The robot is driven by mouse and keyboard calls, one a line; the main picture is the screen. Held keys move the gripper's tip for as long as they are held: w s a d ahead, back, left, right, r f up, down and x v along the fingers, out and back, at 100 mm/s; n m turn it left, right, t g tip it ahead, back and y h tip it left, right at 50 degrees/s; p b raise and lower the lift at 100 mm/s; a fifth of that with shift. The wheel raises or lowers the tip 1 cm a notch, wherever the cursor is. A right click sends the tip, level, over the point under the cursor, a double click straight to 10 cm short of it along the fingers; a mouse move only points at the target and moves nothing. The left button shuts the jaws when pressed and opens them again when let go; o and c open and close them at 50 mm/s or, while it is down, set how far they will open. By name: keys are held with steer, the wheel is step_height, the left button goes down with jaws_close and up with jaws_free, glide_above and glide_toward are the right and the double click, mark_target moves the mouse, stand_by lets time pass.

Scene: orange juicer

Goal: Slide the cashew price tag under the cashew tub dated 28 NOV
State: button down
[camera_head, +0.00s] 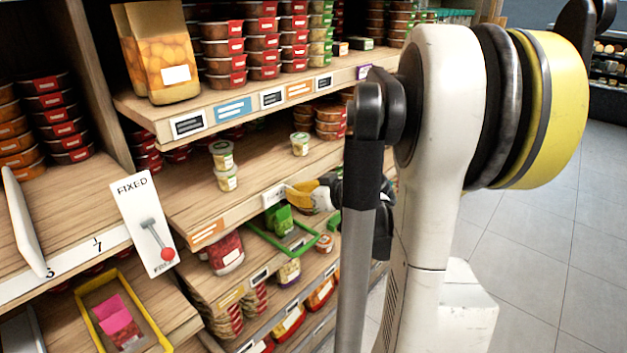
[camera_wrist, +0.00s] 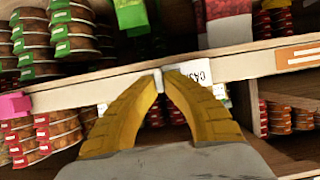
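The cashew price tag (camera_head: 273,195) is a small white card at the front edge of the middle shelf.
The middle shelf (camera_head: 262,168) has bare board between and around the tubs. The upper shelf (camera_head: 215,108) hangs above with stacked red-labelled tubs. A "FIXED" sign (camera_head: 142,225) stands at left. A green tray (camera_head: 290,240) lies below.

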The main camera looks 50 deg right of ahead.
mark_target(266, 204)
steer(key=a, duration=0.7)
steer(key=shift+s+a, duration=0.1)
steer(key=shift+a, duration=0.1)
steer(key=c, duration=1.5)
jaws_free()
steer(key=shift+c, duration=0.2)
